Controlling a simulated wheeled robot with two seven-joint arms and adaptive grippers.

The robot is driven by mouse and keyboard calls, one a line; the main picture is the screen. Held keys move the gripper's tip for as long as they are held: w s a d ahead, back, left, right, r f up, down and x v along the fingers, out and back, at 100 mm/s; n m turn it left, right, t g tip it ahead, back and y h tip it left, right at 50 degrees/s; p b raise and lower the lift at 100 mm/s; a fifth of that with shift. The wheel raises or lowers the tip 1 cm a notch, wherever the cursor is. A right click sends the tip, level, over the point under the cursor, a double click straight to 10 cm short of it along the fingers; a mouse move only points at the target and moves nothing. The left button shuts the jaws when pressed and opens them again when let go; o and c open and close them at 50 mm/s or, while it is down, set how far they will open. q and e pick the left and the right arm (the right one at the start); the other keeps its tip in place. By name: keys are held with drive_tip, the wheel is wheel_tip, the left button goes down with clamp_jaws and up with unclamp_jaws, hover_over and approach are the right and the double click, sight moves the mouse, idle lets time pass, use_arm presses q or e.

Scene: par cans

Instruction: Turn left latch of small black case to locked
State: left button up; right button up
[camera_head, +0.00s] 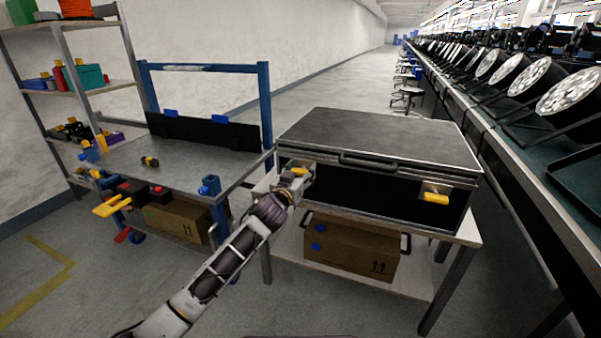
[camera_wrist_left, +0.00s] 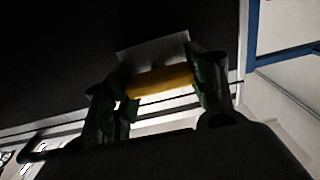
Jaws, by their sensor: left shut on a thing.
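The small black case (camera_head: 385,139) lies shut on a table, with its handle at the middle of its front. Its left latch (camera_head: 300,170) is a yellow piece on a pale plate at the left of the front. In the left wrist view the yellow latch (camera_wrist_left: 160,81) lies between the two fingers. My left gripper (camera_head: 301,178) is shut on this latch and partly hides it in the head view. The right latch (camera_head: 436,197) is yellow and lies roughly level on its plate. My right gripper is not in view.
The case stands on a light table (camera_head: 466,231) with a cardboard box (camera_head: 350,246) on the shelf below. A grey workbench (camera_head: 185,163) with blue posts stands to the left. A long bench with par cans (camera_head: 568,92) runs along the right. Floor is clear behind the workbench.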

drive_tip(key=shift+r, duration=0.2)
use_arm(q)
drive_tip(key=m+p, duration=0.2)
drive_tip(key=p, duration=0.1)
drive_tip(key=shift+r, duration=0.1)
drive_tip(key=shift+m+p, duration=1)
drive_tip(key=m+p, duration=0.3)
drive_tip(key=m, duration=0.1)
drive_tip(key=m+p, duration=0.3)
drive_tip(key=m, duration=0.2)
drive_tip(key=shift+d+f, duration=0.2)
drive_tip(key=shift+s+m+p, duration=0.1)
drive_tip(key=shift+m+p, duration=0.2)
drive_tip(key=shift+m, duration=0.1)
drive_tip(key=shift+f+m+p, duration=0.15)
drive_tip(key=shift+m+p, duration=0.5)
drive_tip(key=shift+m, duration=1.35)
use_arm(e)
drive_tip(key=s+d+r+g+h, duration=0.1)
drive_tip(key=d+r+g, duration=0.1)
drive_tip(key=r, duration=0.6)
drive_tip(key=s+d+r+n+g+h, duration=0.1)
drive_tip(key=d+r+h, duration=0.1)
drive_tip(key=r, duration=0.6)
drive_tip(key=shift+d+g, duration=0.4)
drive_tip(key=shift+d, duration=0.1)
